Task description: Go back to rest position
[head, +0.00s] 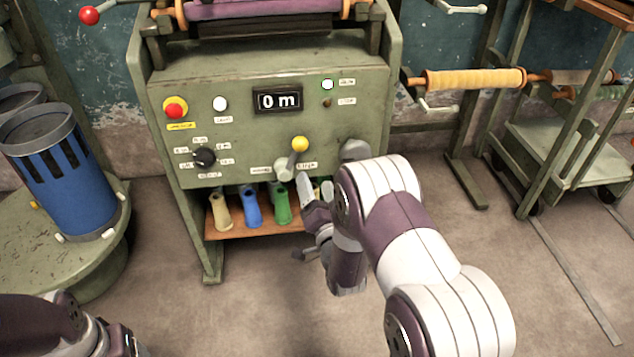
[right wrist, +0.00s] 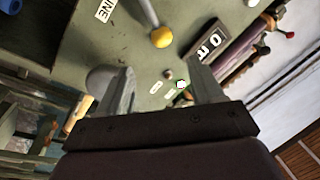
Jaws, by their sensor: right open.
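My right gripper (head: 312,225) is in front of the lower right part of a green machine panel (head: 235,115). In the right wrist view its two fingers (right wrist: 165,90) stand apart with nothing between them. A lever with a yellow knob (head: 300,144) is just above and left of the gripper. The knob also shows in the right wrist view (right wrist: 162,38), beyond the fingers and apart from them. My left arm shows only at the bottom left corner of the head view, and its gripper is out of the picture.
The panel has a red button (head: 174,110), a black dial (head: 205,157) and a display (head: 277,99) reading "0 m". A blue canister (head: 62,185) stands at left. A yellow roll (head: 475,80) and a cart (head: 560,155) are at right.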

